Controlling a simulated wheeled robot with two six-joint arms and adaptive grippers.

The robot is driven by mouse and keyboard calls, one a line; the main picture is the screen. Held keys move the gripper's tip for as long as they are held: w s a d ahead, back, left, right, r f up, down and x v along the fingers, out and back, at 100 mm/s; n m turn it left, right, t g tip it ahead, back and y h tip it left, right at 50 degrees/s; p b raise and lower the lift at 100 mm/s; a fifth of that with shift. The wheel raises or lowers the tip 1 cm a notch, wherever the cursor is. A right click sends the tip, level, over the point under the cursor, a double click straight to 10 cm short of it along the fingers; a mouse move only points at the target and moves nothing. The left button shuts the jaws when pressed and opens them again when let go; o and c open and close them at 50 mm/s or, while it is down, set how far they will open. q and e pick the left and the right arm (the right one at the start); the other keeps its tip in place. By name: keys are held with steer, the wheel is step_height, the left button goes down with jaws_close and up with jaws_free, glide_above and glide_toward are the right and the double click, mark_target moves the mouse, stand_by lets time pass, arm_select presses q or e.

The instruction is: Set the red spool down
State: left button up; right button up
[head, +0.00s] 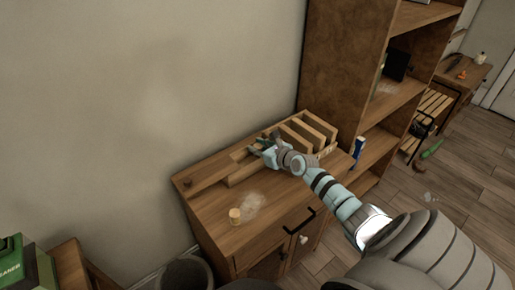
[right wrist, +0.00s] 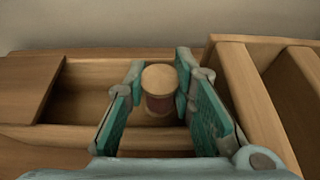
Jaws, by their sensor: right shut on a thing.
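The red spool (right wrist: 160,88), with pale wooden ends and a dark red middle, stands between the teal fingers of my right gripper (right wrist: 160,95) in the right wrist view. The gripper is shut on it, and the spool looks upright. Behind and below it is a long open wooden box (right wrist: 85,88); I cannot tell whether the spool touches its floor. In the head view my right gripper (head: 267,148) is over this box at the back of the wooden cabinet (head: 215,215), and the spool is hidden or too small to make out. My left gripper is not in view.
A slotted wooden rack (head: 308,132) stands right of the gripper, close to its right finger. A blue can (head: 357,147) stands by the tall shelf (head: 335,60). The cabinet's front is mostly clear.

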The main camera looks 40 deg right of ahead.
steer(key=o, duration=0.5)
steer(key=shift+s+a+f, duration=0.1)
steer(key=shift+o, duration=0.2)
steer(key=shift+r, duration=0.2)
steer(key=s+r+p, duration=0.1)
steer(key=p, duration=0.1)
steer(key=s+r+p, duration=0.1)
steer(key=shift+s+r+p, duration=0.15)
steer(key=shift+s+p, duration=0.1)
steer(key=shift+p, duration=0.1)
steer(key=p+v, duration=0.6)
steer(key=v, duration=0.3)
steer(key=shift+s, duration=0.1)
